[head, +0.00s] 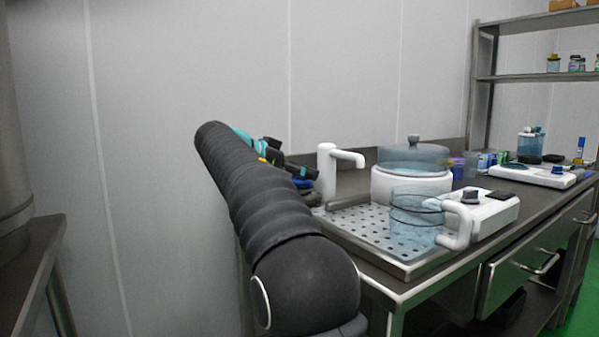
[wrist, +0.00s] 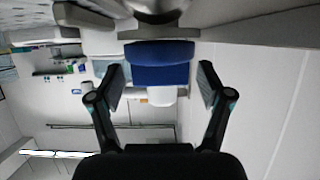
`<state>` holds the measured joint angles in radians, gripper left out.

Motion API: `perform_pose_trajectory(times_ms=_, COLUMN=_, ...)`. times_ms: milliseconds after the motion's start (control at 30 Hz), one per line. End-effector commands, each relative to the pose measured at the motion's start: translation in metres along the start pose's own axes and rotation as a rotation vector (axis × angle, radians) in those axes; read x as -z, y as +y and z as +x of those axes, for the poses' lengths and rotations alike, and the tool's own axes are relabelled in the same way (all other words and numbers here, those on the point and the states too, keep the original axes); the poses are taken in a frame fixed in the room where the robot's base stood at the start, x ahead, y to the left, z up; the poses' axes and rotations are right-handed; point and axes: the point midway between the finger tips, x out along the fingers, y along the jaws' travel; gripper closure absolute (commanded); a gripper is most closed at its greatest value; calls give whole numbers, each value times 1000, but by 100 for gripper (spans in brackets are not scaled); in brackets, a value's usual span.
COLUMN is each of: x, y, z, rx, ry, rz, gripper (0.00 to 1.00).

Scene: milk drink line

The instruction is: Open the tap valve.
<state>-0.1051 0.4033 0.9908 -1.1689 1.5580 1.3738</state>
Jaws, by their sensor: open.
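My gripper (wrist: 162,78) is open in the wrist view, with one finger on each side of a blue block-like part (wrist: 162,52), apparently the tap valve's handle. Gaps show between the fingers and the blue part. A white piece (wrist: 161,96) shows beyond it. In the head view my gripper (head: 283,160) is beside the white tap (head: 327,172), on its left, and largely hides the valve. A bit of blue (head: 303,183) shows below the gripper there. The tap's spout points right, over the perforated drip tray (head: 372,222).
A clear pitcher (head: 415,215) with a white handle stands on the tray. Behind it is a white appliance (head: 400,185) with a clear bluish lid. A white scale (head: 495,207) is to the right. The wall is close behind the counter.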

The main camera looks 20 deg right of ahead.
Motion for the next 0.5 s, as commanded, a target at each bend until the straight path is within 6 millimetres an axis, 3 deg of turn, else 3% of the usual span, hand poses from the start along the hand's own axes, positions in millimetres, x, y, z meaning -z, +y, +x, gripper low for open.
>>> perform_pose_trajectory(times_ms=100, x=0, y=0, z=0, rx=0, ry=0, rz=0, gripper=24)
perform_pose_trajectory(times_ms=333, x=0, y=0, z=0, rx=0, ry=0, rz=0, gripper=82)
perform_pose_trajectory(times_ms=500, x=0, y=0, z=0, rx=1, ry=0, rz=-1, gripper=83)
